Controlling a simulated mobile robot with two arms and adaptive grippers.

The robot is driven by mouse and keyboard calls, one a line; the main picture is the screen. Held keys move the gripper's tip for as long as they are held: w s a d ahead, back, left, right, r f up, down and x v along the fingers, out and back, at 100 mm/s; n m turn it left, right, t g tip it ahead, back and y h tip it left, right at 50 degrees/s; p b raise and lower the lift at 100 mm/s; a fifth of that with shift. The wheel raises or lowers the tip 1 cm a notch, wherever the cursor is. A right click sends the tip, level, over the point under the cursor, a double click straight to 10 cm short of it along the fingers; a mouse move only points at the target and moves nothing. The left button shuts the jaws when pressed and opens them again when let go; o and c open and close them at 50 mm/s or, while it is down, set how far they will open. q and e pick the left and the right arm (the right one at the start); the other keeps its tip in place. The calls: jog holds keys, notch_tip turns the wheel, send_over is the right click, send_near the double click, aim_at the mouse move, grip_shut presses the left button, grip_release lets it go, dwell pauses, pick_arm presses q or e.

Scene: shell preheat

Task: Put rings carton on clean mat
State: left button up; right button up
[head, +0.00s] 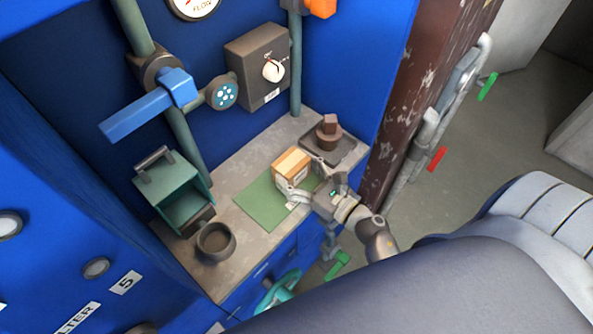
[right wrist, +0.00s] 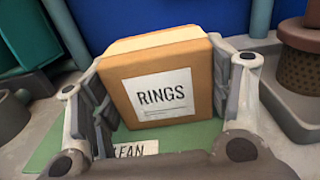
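The rings carton (head: 291,164) is a tan box with a white label reading RINGS, which shows in the right wrist view (right wrist: 160,92). It is over the right part of the green clean mat (head: 262,206), and a label ending in "LEAN" shows on the mat in the right wrist view (right wrist: 134,149). My right gripper (head: 303,190) has one finger against each side of the carton, closed on it. The carton looks upright and at or very near the mat surface; its exact contact is hard to tell. My left gripper is not in view.
A dark tray (head: 345,150) with a brown stacked part (head: 328,136) stands right of the carton. A green open box (head: 172,185) and a dark round cup (head: 215,241) stand on the left of the grey counter. A blue lever (head: 150,107) juts out above.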

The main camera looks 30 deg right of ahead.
jog(key=o, duration=0.4)
jog(key=shift+r, duration=0.15)
jog(key=shift+s+d, duration=0.1)
jog(key=shift+s, duration=0.15)
jog(key=b+v, duration=0.2)
jog(key=v, duration=0.9)
jog(key=shift+s+d+b, duration=0.1)
jog(key=shift+s+b, duration=0.15)
jog(key=shift+b, duration=0.05)
